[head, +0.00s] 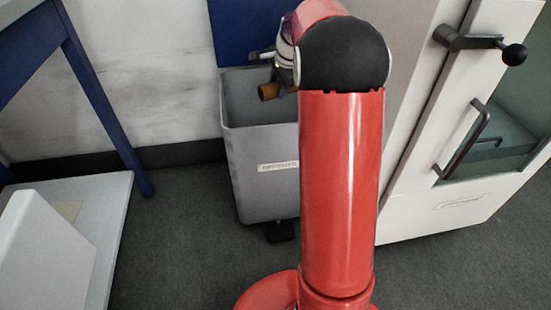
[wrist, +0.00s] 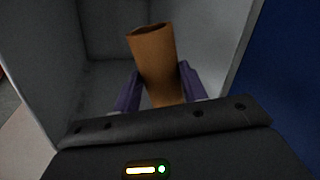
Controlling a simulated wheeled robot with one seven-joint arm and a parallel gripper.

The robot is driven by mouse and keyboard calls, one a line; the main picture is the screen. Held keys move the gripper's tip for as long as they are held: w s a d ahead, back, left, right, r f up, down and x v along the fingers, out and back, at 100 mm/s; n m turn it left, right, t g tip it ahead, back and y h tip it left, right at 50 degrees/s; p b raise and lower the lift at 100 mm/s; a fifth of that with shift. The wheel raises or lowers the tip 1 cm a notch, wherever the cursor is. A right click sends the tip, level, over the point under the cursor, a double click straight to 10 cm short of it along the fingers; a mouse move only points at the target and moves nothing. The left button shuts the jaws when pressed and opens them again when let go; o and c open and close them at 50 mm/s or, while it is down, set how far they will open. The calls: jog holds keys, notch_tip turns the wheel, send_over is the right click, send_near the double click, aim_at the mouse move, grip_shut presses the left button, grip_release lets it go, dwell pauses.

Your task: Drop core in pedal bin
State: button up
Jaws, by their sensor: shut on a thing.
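The core, a brown cardboard tube (head: 268,92), is held by my gripper (head: 279,85) over the open top of the pedal bin. In the wrist view the core (wrist: 155,62) stands between the two purple fingers of my gripper (wrist: 157,85), which are shut on it. Its hollow end faces away from the gripper. The grey pedal bin (head: 258,180) stands upright on the floor, with a white label on its front and a dark pedal below. Its inner walls (wrist: 105,30) surround the core in the wrist view. The bin's floor is mostly in shadow.
A blue panel (head: 245,30) is behind the bin, perhaps its raised lid. A white cabinet (head: 440,190) with black handles stands close on the right. A blue-legged table (head: 95,90) and a low white platform (head: 110,215) are at left. Dark floor lies between.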

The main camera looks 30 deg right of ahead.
jog(key=o, duration=1.1)
jog(key=shift+c, duration=0.2)
jog(key=shift+r, duration=0.1)
jog(key=p+v, duration=0.1)
jog(key=v, duration=0.6)
jog(key=shift+s+r, duration=0.2)
jog(key=shift+r, duration=0.1)
